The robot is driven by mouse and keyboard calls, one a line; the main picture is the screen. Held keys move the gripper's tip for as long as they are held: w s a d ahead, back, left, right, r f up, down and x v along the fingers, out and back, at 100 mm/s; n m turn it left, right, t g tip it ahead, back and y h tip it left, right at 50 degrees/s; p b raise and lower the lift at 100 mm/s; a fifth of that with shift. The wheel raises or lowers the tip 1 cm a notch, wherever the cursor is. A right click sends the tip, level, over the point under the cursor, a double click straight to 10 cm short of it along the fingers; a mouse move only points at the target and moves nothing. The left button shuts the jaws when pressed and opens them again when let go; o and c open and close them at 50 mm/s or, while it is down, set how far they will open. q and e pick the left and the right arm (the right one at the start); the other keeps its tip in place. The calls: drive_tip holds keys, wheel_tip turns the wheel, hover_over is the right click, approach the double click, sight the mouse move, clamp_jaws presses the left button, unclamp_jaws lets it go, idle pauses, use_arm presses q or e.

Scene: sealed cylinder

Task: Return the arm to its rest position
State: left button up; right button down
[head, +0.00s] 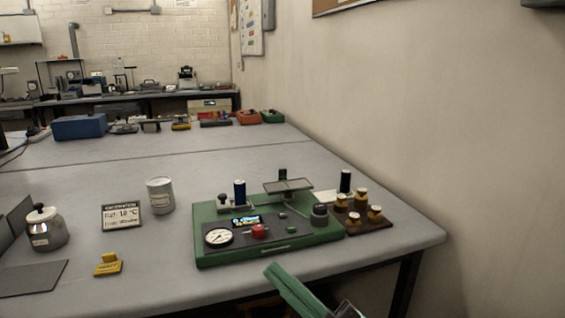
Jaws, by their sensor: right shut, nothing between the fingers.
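My right gripper (289,286) shows at the bottom edge, in front of the table's front edge and below the green device. Its green fingers are shut with nothing held, and the rest of the arm is mostly cut off by the frame. My left gripper is not in view. A dark blue cylinder (239,192) stands upright on the left rear of the green device (205,241). A dark cylinder (345,182) stands upright behind the brown rack (381,226), apart from my gripper.
The grey table (170,279) ends at a front edge close to my right gripper. A white can (159,195), a sign (121,215), a yellow holder (108,264) and a lidded jar (45,229) stand at left. A bare wall (440,110) rises at right.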

drive_tip(key=w+d+f+m+t+h, duration=0.1)
drive_tip(key=d+f+m+h, duration=0.2)
drive_tip(key=f+m+h, duration=0.35)
drive_tip(key=d+f+m+t+h, duration=0.1)
drive_tip(key=d+f+m+h, duration=0.25)
drive_tip(key=f, duration=0.55)
drive_tip(key=w+d+f+m+t+h, duration=0.1)
drive_tip(key=d+f+m+h, duration=0.2)
drive_tip(key=f+m+h, duration=0.35)
drive_tip(key=s+d+f+m+g, duration=0.1)
drive_tip(key=s+d+f+g, duration=0.15)
drive_tip(key=s+f, duration=0.55)
drive_tip(key=s+d+f+m+g, duration=0.15)
drive_tip(key=s+f+g, duration=0.35)
drive_tip(key=f, duration=0.5)
use_arm(q)
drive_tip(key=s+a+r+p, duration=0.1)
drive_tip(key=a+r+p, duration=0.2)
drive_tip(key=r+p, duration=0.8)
drive_tip(key=p, duration=0.3)
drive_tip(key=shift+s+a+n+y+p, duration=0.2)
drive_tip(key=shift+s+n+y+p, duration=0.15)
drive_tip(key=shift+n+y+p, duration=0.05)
use_arm(e)
drive_tip(key=s+d+r+h, duration=0.1)
drive_tip(key=s+d+r, duration=0.1)
drive_tip(key=r, duration=0.8)
drive_tip(key=shift+s+d+r+t+h, duration=0.15)
drive_tip(key=shift+s+d+t+h, duration=0.2)
drive_tip(key=shift+d+t, duration=0.15)
